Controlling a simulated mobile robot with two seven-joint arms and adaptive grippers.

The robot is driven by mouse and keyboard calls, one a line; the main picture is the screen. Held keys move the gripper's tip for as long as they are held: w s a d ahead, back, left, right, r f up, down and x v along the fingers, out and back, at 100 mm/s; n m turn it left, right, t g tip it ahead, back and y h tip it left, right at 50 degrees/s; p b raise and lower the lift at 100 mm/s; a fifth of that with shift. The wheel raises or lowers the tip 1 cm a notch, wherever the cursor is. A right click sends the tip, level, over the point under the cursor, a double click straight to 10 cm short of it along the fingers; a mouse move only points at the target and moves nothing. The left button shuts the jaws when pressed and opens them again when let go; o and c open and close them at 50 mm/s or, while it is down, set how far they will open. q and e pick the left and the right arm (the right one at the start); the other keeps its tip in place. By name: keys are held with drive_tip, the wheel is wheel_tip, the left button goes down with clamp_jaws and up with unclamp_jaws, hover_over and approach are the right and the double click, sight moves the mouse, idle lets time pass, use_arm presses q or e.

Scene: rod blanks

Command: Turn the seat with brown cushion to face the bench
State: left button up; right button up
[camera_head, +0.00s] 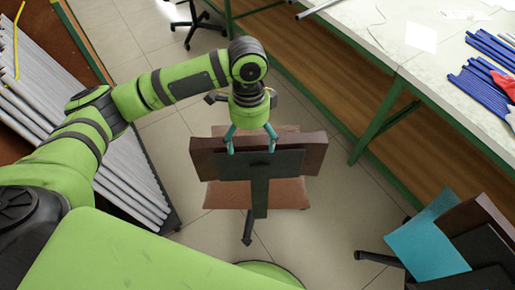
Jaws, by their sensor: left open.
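The seat with the brown cushion (286,194) stands on the tiled floor in the middle of the head view. Its dark brown backrest (316,155) rises above the cushion, with a dark upright bracket (260,192) on the side towards me. The backrest hides part of the cushion. The bench (395,50) runs along the upper right, with a pale top and green frame. My left gripper (252,146) is open at the top edge of the backrest, its teal fingers spread; whether they touch it I cannot tell. My right gripper is not in view.
A second seat with a teal cushion (425,250) stands at the lower right. Another dark chair base (193,25) is at the top. A rack of grey rods (125,185) is on the left. Blue rods (485,88) lie on the bench. Bare floor (345,215) lies between the seats.

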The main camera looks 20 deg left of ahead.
sight(251, 156)
use_arm(q)
wheel_tip(251, 156, down, 3)
drive_tip(key=shift+w+r, duration=0.1)
drive_tip(key=f, duration=0.4)
drive_tip(key=shift+s+d+f+p, duration=0.1)
drive_tip(key=shift+s+p, duration=0.25)
drive_tip(key=shift+p, duration=0.05)
drive_tip(key=shift+w+f, duration=0.15)
drive_tip(key=shift+f, duration=0.25)
drive_tip(key=c, duration=1.7)
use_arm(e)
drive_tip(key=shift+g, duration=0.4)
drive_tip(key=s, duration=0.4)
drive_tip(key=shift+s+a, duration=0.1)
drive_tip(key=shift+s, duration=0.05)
